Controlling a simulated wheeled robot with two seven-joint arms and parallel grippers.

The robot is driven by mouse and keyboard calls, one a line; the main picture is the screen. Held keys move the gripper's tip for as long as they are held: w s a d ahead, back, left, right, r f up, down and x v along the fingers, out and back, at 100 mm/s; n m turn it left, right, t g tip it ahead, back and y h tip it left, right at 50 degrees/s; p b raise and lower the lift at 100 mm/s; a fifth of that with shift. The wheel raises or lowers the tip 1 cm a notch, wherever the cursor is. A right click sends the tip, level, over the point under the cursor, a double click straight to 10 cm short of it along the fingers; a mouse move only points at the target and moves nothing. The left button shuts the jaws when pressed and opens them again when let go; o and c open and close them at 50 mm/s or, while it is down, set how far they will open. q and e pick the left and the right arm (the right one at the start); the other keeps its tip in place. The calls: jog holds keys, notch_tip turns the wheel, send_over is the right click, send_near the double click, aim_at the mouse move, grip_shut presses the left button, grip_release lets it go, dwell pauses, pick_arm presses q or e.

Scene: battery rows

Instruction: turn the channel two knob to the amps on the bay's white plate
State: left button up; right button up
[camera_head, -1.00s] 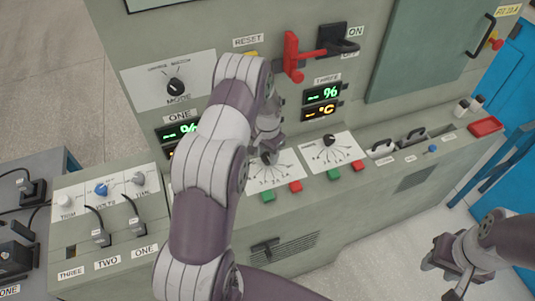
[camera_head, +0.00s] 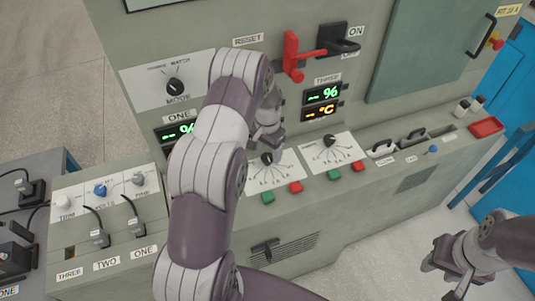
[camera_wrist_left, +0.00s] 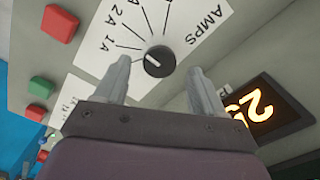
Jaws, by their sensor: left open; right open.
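The channel two knob (camera_head: 267,158) is black and round on the bay's white plate (camera_head: 285,170). In the left wrist view the knob (camera_wrist_left: 159,61) stands just beyond and between the fingertips of my left gripper (camera_wrist_left: 160,72), with the plate (camera_wrist_left: 95,75) behind it. Its pale mark points left, toward the 1A side; the exact line is unclear. The plate reads AMPS, 1A and 2A. In the head view my left gripper (camera_head: 267,138) is open and empty, just above the knob and apart from it. My right gripper (camera_head: 442,277) is open and empty at the lower right.
A similar plate with a knob (camera_head: 329,140) is to the right. Green (camera_head: 268,198) and red (camera_head: 296,187) buttons line the plates' lower edges. A red lever (camera_head: 292,58) juts out above. My left arm hides the channel one controls. An orange display (camera_wrist_left: 265,110) is beside my left finger.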

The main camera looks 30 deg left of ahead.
aim_at(268, 157)
pick_arm(q)
notch_tip(268, 157, up, 10)
jog(key=b, duration=0.1)
jog(key=shift+r+b, duration=0.25)
jog(key=shift+b, duration=0.1)
jog(key=s+d+r+n, duration=0.1)
jog(key=s+d, duration=0.5)
jog(key=s, duration=0.4)
jog(key=s+d+r+t, duration=0.1)
jog(key=s+d, duration=0.5)
jog(key=s, duration=0.4)
jog(key=shift+d+r+n, duration=0.2)
jog(key=shift+r+n, duration=0.15)
jog(key=shift+n, duration=0.05)
jog(key=shift+s, duration=0.2)
jog(key=shift+w, duration=0.1)
